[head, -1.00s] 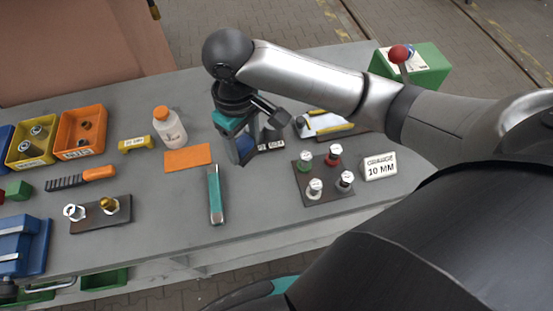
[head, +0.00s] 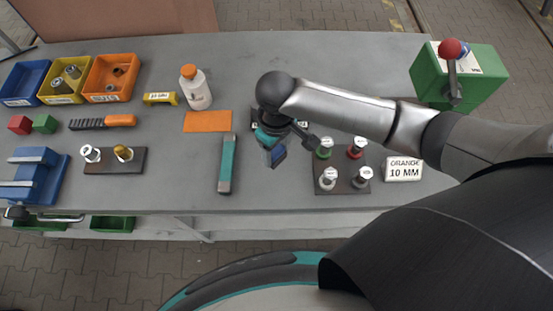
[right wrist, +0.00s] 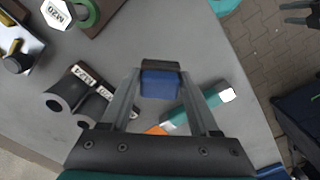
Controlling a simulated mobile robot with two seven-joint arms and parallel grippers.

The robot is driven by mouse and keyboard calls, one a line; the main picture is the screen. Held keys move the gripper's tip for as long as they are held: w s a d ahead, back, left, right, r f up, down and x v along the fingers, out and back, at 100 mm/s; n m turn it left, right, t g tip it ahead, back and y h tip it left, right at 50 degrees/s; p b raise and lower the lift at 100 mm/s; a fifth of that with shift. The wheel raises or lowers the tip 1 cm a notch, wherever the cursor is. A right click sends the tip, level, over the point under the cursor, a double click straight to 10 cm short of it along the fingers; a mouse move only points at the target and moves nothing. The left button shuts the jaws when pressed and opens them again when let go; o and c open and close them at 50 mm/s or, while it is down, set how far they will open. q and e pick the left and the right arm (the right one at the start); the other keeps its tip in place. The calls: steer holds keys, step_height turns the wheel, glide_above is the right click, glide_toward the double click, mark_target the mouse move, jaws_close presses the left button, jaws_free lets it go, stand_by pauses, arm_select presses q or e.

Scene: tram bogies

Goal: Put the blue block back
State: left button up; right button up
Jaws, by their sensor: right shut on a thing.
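The blue block (head: 278,155) is held in my right gripper (head: 275,145) above the grey table. In the right wrist view the blue block (right wrist: 160,84) sits between the two finger ends, and the fingers are shut on it. Two dark hollow pieces with white labels (right wrist: 62,98) stand on the table beside the gripper in that view. In the head view they are mostly hidden behind my right gripper. A dark two-pronged shape (right wrist: 298,14) at the top right of the right wrist view may be my left gripper; its state is unclear.
A teal bar (head: 226,165) and orange plate (head: 208,121) lie left of the gripper. A white bottle (head: 197,90) stands behind. The table's back middle is clear.

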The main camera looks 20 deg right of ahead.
mark_target(277, 161)
steer(key=shift+f+b, duration=0.35)
steer(key=shift+f, duration=2.15)
steer(key=shift+f, duration=0.2)
steer(key=o, duration=1.2)
step_height(277, 161, up, 12)
steer(key=shift+r+p, duration=0.25)
steer(key=shift+p, duration=0.6)
